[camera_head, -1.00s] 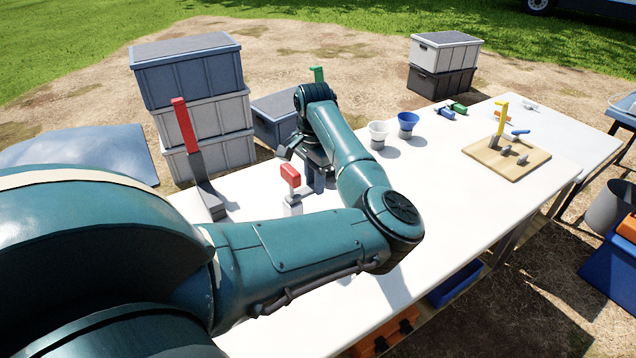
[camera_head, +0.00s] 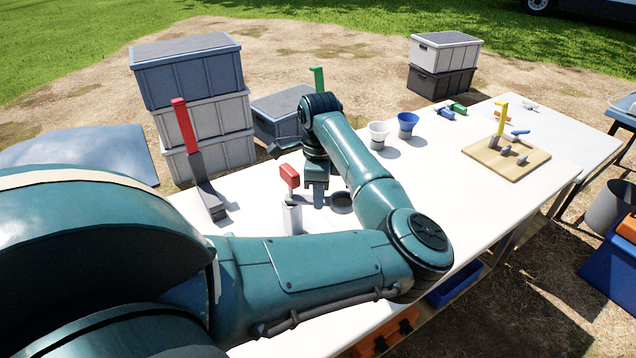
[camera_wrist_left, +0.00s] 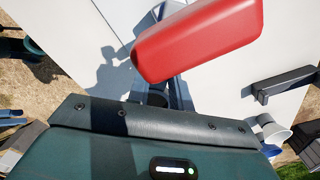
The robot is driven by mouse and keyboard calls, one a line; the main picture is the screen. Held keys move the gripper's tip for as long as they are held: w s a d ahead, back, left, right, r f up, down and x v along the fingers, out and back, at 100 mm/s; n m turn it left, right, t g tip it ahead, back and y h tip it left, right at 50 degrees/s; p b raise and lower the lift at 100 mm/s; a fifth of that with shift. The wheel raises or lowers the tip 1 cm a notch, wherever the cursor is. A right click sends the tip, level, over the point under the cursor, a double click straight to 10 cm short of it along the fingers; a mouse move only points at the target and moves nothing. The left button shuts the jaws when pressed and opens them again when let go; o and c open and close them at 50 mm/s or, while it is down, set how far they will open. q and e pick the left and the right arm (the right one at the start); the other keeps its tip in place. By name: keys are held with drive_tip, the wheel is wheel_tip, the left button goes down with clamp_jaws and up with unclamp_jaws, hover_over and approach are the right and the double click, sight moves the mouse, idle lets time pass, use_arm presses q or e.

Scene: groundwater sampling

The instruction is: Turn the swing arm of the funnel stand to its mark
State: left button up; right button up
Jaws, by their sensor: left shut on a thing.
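A post with a red block (camera_head: 289,176) on a grey upright (camera_head: 292,217) stands on the white table; I take it for the funnel stand. A dark ring (camera_head: 341,201) shows to its right, low over the table; whether it joins the post is hidden. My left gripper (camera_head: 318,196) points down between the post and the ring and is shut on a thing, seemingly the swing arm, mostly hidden. In the left wrist view the red block (camera_wrist_left: 198,38) looms close above the gripper body and covers part of the jaws. The mark cannot be made out. My right gripper is not in view.
A red-handled lever (camera_head: 184,126) stands at the left and a green upright (camera_head: 317,80) behind my arm. A white cup (camera_head: 378,134) and a blue cup (camera_head: 407,124) stand to the right. A wooden board (camera_head: 490,165) lies farther right, with clear tabletop before it.

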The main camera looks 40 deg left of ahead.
use_arm(q)
drive_tip(key=shift+s+d+m, duration=0.2)
drive_tip(key=shift+s+m, duration=0.25)
drive_tip(key=shift+m, duration=0.25)
drive_tip(key=shift+s+d+m+p, duration=0.25)
drive_tip(key=shift+m+p, duration=0.05)
drive_tip(key=shift+m, duration=0.6)
